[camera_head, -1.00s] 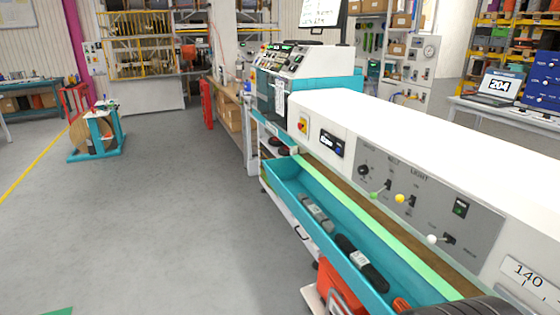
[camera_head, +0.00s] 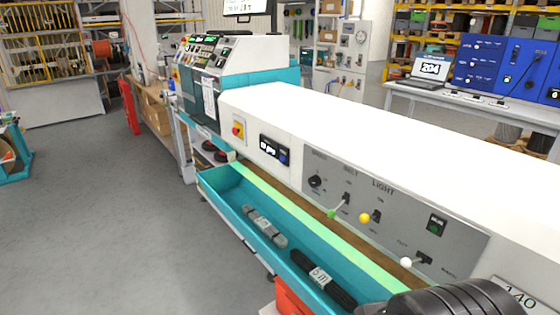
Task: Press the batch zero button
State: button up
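A small dark counter display (camera_head: 268,147) is set in the white front of the long machine, with a blue round button (camera_head: 283,158) at its right end. I cannot read a label that names a batch zero button. Left of the display is a red knob on a yellow plate (camera_head: 238,130). My gripper's fingers are not in view; a dark rounded part, likely of my arm, shows at bottom right.
A control console (camera_head: 215,60) with many buttons stands at the machine's far end. A laptop (camera_head: 430,70) stands on a table behind. The grey floor at left is clear.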

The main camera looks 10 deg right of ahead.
grip_shut()
dwell(0.3)
dwell(1.2)
